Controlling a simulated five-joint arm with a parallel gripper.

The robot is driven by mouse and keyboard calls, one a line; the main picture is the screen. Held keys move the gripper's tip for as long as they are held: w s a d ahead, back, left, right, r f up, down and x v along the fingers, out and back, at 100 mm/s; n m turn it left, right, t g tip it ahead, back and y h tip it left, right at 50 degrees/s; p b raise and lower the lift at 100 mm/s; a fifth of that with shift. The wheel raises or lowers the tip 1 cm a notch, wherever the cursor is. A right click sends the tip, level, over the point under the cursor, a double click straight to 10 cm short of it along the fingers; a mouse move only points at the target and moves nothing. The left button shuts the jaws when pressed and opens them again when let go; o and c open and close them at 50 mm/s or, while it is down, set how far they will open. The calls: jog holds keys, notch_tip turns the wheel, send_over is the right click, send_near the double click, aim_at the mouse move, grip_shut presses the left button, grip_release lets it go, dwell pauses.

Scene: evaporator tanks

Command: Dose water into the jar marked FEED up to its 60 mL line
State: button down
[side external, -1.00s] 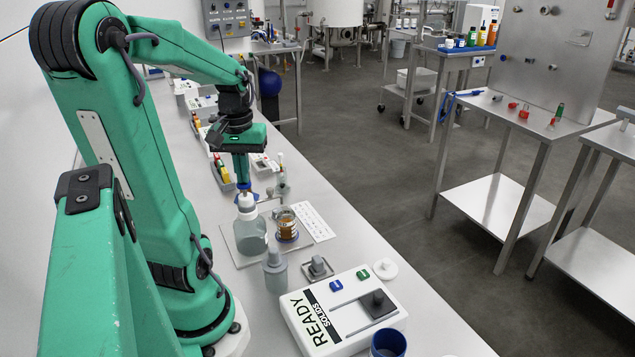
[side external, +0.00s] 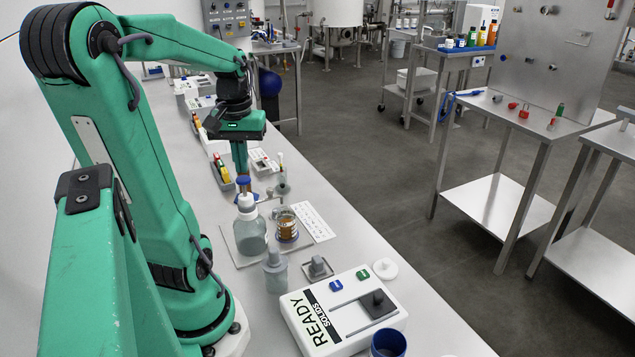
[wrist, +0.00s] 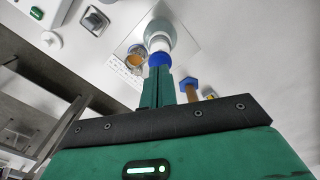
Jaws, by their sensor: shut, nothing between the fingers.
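A squat bottle of clear grey-green liquid (side external: 251,237) stands on a pale tray (side external: 232,247), with a white neck and a blue top (side external: 244,182). Right beside it, on a blue ring, is a small glass jar of amber liquid (side external: 287,228); no FEED mark or 60 mL line is legible. My gripper (side external: 240,172) points down, shut and empty, just above the blue top. In the wrist view the green fingers (wrist: 158,88) end close to the blue top (wrist: 159,59); whether they touch it is unclear. The jar also shows there (wrist: 136,58).
A printed white card (side external: 314,222) lies right of the jar. A grey bottle (side external: 274,271), a grey block (side external: 318,267) and a white READY device (side external: 343,308) stand nearer. A dark blue cup (side external: 388,342) is at the front edge. Vial racks stand behind the gripper.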

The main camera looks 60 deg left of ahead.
aim_at(243, 178)
jog(key=shift+f, duration=0.25)
jog(key=shift+f, duration=2)
jog(key=shift+r, duration=2.3)
jog(key=shift+r, duration=2.5)
jog(key=shift+w+d, duration=0.1)
